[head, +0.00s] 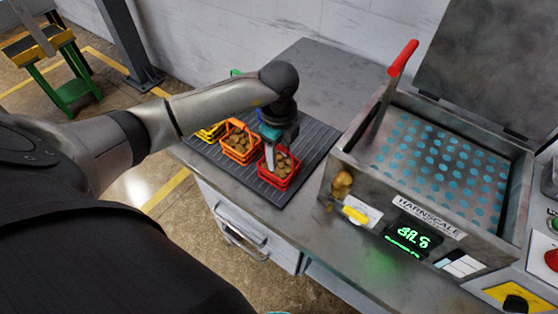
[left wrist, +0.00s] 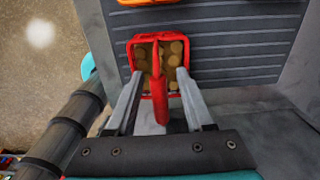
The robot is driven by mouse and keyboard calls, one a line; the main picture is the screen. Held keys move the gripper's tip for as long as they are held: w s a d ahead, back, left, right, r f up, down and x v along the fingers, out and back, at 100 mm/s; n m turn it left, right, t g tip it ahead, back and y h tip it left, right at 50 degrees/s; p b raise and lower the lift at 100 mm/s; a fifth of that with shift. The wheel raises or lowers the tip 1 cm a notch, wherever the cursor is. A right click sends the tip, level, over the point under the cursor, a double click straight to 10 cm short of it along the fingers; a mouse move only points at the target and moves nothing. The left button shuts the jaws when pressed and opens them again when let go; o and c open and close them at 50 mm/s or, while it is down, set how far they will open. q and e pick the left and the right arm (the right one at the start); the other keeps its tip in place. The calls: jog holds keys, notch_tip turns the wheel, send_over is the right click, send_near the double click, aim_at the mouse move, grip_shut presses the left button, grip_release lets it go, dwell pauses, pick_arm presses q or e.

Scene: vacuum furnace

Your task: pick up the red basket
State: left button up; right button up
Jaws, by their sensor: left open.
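The red basket (head: 281,186) holds several round brown pieces and stands upright on the ribbed dark mat, at the front end of a row of baskets. My left gripper (head: 270,155) is right above it, pointing down, and partly hides its left side. In the left wrist view, the red basket (left wrist: 131,58) lies just ahead of the fingers. Its red handle runs between the two open fingers of my left gripper (left wrist: 160,88), with a gap on each side. My right gripper is not recognisable in either view.
An orange basket (head: 238,156) and a yellow basket (head: 208,135) stand behind the red one on the ribbed mat (head: 318,137). An open furnace box (head: 345,165) with a red-tipped lever stands close on the right. The counter's front edge is near the baskets.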

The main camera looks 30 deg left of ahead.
pick_arm(q)
grip_shut()
dwell(0.4)
dwell(1.1)
